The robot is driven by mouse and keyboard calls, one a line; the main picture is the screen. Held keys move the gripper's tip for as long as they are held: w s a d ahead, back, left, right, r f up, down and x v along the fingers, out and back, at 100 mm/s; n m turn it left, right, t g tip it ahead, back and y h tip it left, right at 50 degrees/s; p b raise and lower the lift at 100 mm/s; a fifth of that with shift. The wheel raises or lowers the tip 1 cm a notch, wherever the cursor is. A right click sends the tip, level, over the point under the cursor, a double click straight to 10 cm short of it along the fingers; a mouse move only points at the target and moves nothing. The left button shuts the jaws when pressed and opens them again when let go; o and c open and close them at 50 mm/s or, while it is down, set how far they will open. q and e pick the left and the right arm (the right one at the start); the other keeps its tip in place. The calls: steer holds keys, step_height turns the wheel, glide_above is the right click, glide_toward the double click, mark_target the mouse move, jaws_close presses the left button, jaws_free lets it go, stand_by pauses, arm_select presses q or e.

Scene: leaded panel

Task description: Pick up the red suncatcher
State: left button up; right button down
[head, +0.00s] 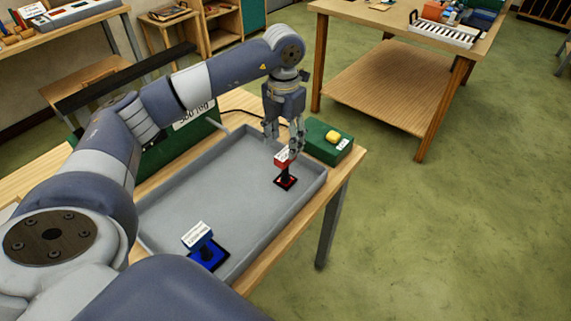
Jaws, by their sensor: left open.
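The red suncatcher (286,182) is a small red square piece with a dark post and a red and white tag on top. It stands at the right end of a grey tray (220,186). My left gripper (284,144) points down just above it, with its fingers open close to the tag. I cannot tell whether the fingers touch it. A blue suncatcher (209,256) of similar form, with a white tag, stands near the tray's front edge. My right gripper is out of view.
A green box (324,140) with a yellow knob stands beside the tray's right end. A green board with a sign (193,115) stands behind the tray. The middle of the tray is bare. Another wooden table (390,15) is farther back, with open floor between.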

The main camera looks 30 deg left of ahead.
mark_target(285, 154)
arm_select(q)
steer(key=shift+f, duration=0.85)
steer(key=shift+f+p, duration=0.3)
steer(key=shift+p, duration=0.05)
steer(key=f+p, duration=0.2)
steer(key=f, duration=0.2)
steer(key=shift+d+f, duration=0.15)
steer(key=shift+d, duration=0.05)
steer(key=shift+f, duration=0.3)
steer(key=c, duration=1.1)
steer(key=shift+c, duration=0.6)
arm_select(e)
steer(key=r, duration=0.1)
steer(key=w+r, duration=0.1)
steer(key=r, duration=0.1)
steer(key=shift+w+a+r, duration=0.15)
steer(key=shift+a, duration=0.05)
